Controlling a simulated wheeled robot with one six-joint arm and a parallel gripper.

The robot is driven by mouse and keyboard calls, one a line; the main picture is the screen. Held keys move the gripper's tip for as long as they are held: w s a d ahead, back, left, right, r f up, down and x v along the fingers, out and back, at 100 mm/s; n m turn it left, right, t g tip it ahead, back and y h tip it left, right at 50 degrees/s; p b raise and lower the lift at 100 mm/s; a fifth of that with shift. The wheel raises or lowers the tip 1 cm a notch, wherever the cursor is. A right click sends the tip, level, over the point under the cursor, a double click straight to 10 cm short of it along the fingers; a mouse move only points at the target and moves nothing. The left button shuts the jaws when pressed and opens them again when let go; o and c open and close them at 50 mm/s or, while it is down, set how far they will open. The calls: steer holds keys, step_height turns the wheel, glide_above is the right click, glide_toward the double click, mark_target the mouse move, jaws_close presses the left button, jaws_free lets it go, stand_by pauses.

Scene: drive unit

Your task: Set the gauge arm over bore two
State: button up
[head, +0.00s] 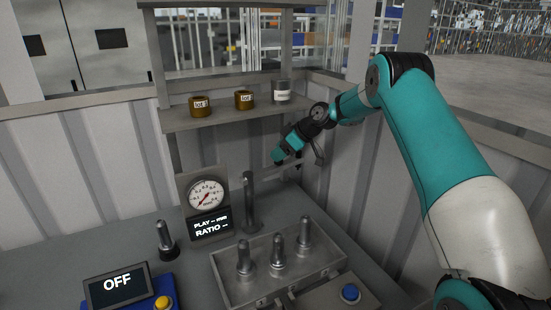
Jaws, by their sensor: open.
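A metal box (224,270) stands on the bench, with three upright metal pins in a row: left (244,259), middle (278,252) and right (304,234). Its front labels are too small or hidden to read, so I cannot tell which bore is two. A dark upright post (249,203) stands behind the box; I cannot clearly make out a gauge arm on it. A round dial gauge (206,195) sits on a panel beside the post. My gripper (308,160) is open and empty, raised behind and above the box, apart from the post and pins.
A display (118,284) reading OFF and a yellow button (162,302) are at front left. A loose pin (166,240) stands behind them. A blue button (350,293) is at front right. A shelf (190,122) above holds two brass pots and a grey can.

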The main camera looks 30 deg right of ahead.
mark_target(274, 166)
steer(key=shift+x, duration=1.3)
steer(key=shift+r, duration=0.1)
jaws_close()
steer(key=shift+s+b, duration=0.15)
steer(key=shift+b, duration=0.25)
